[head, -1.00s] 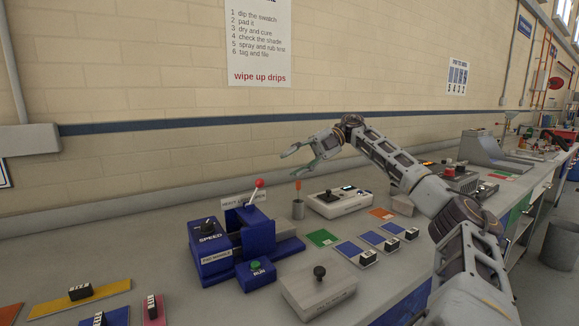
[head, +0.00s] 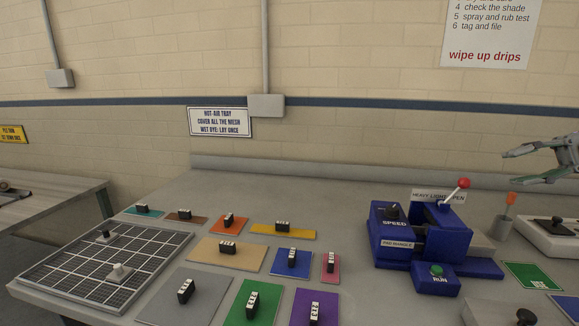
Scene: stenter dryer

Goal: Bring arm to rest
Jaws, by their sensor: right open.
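My right gripper (head: 543,162) is at the right edge of the head view, its fingers pointing left. It is open and empty, held in the air above the bench, up and right of the blue machine (head: 432,243). Most of my right arm is outside the picture. My left gripper and arm are not in view.
The blue machine has a red-knobbed lever (head: 463,183) and a green RUN button (head: 437,270). An orange-topped stick stands in a grey cup (head: 502,228). Several coloured swatches with black clips lie mid-bench, beside a mesh tray (head: 75,268). The back of the bench (head: 300,190) is clear.

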